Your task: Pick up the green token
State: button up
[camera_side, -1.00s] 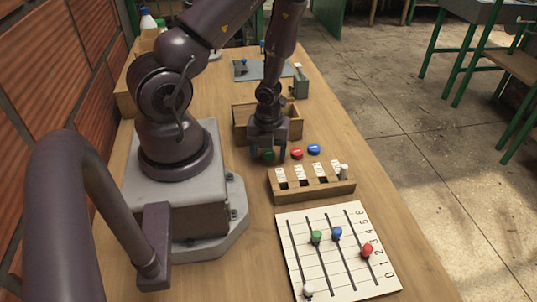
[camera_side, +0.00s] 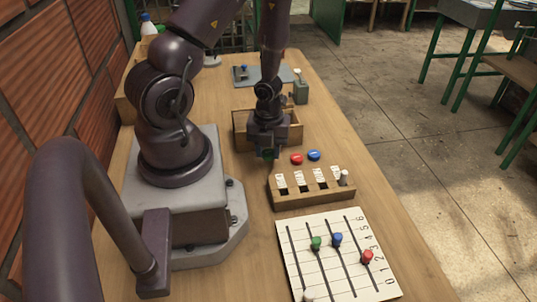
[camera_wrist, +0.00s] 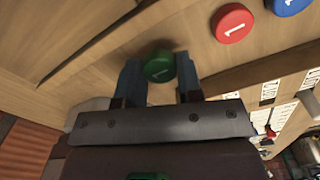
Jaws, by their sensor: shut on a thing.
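The green token (camera_wrist: 158,67) is a round disc with a pale mark, held between the two blue fingers of my gripper (camera_wrist: 160,75) in the wrist view. In the side view my gripper (camera_side: 267,150) is beside the red token and above the table, with the green token mostly hidden between its fingers. The red token (camera_side: 297,159) and the blue token (camera_side: 314,155) lie on the table to its right. In the wrist view the red token (camera_wrist: 233,23) and part of the blue token (camera_wrist: 288,4) show at the upper right.
A wooden slotted rack (camera_side: 312,191) with white labels stands in front of the tokens. A white board (camera_side: 312,282) with numbered lines and coloured pegs lies nearer. An open wooden box (camera_side: 290,129) stands behind my gripper. The table's right side (camera_side: 350,130) is clear.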

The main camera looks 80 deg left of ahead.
aim_at(268, 151)
jog(key=shift+r, duration=0.7)
notch_tip(268, 151, up, 4)
jog(key=shift+a+f, duration=0.1)
jog(key=shift+r, duration=1.25)
